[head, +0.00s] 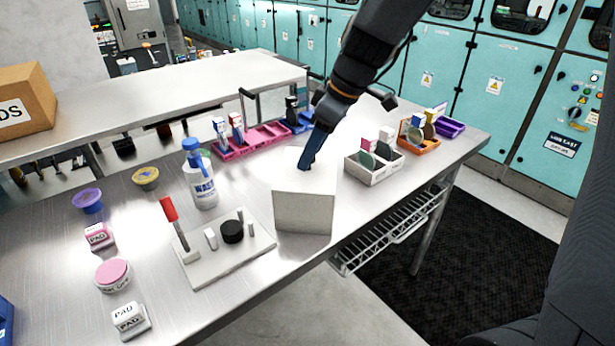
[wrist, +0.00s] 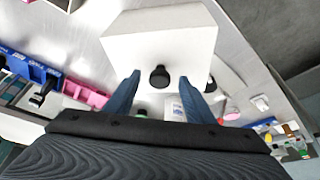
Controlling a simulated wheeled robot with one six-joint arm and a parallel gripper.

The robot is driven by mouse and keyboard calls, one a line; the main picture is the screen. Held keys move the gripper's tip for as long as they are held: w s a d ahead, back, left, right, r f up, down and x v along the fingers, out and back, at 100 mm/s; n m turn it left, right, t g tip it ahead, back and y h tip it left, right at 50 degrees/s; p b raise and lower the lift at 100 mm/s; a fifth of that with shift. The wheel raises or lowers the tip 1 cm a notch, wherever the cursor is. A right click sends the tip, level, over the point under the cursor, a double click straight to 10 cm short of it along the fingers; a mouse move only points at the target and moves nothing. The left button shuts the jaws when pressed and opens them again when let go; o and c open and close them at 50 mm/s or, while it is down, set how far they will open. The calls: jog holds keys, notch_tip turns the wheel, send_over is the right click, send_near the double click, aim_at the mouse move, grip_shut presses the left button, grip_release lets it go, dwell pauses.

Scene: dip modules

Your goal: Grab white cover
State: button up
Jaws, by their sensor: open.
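The white cover (head: 303,212) stands on the metal table, a plain white box shape with a pale top. In the wrist view the white cover (wrist: 160,28) shows a round black knob (wrist: 160,76) on its surface. My gripper (head: 306,164) points down over the cover's top in the head view. In the wrist view my gripper (wrist: 159,80) is open, with blue fingers on either side of the knob and nothing held. Whether the fingers are level with the knob or above it is unclear. The knob is hidden in the head view.
A white plate (head: 225,262) with a red-handled tool and small parts lies left of the cover. A wash bottle (head: 199,178) stands behind it. Pink (head: 265,137), white (head: 373,170) and orange (head: 417,141) trays sit behind and to the right. The table's front edge is close to the cover.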

jog(key=shift+f, duration=0.35)
grip_shut()
jog(key=shift+r, duration=0.1)
